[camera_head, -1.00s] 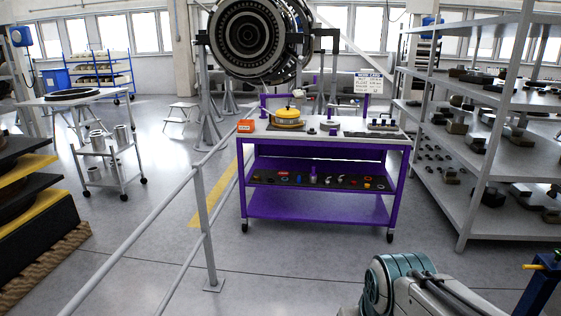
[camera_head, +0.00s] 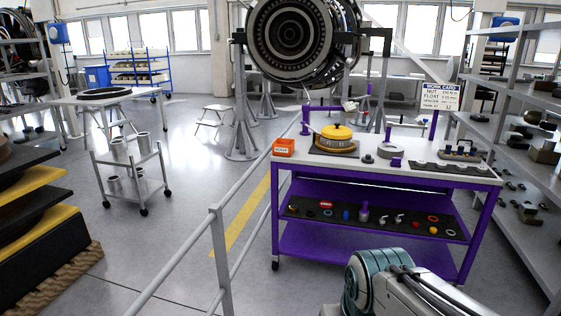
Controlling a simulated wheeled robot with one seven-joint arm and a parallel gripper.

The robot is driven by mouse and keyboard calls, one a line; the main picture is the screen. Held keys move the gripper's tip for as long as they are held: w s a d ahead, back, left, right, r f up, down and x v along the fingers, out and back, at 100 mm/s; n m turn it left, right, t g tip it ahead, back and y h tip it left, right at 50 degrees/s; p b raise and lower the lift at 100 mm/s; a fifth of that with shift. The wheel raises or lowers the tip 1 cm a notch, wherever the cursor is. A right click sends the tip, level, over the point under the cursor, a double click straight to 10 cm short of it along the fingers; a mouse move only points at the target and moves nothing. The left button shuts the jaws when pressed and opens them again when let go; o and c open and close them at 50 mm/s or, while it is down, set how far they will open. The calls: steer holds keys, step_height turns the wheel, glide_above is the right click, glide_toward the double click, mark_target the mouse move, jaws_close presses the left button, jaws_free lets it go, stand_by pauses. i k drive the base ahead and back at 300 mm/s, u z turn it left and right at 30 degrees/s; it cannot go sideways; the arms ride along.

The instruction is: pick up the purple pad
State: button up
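A purple workbench cart (camera_head: 378,258) with a white top (camera_head: 300,169) stands ahead, right of centre. A small purple piece (camera_head: 396,162) lies on the top beside a grey ring (camera_head: 386,151). A small purple upright piece (camera_head: 364,212) stands on the dark mat (camera_head: 400,222) of the middle shelf. At this size I cannot tell whether either one is the purple pad. Part of my arm shows at the bottom, short of the cart. My gripper is out of view.
A yellow-topped round part (camera_head: 337,133) and an orange box (camera_head: 284,147) are on the cart top. A grey railing (camera_head: 219,250) runs along the cart's left. Metal shelving (camera_head: 530,215) stands close on the right. A work card (camera_head: 440,96) rises behind the cart. Open floor lies before the cart.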

mark_target(395, 161)
steer(key=z, duration=0.1)
steer(key=i, duration=1.65)
steer(key=z, duration=0.9)
steer(key=i, duration=1.6)
steer(key=z, duration=0.7)
steer(key=i, duration=0.3)
steer(key=z, duration=0.1)
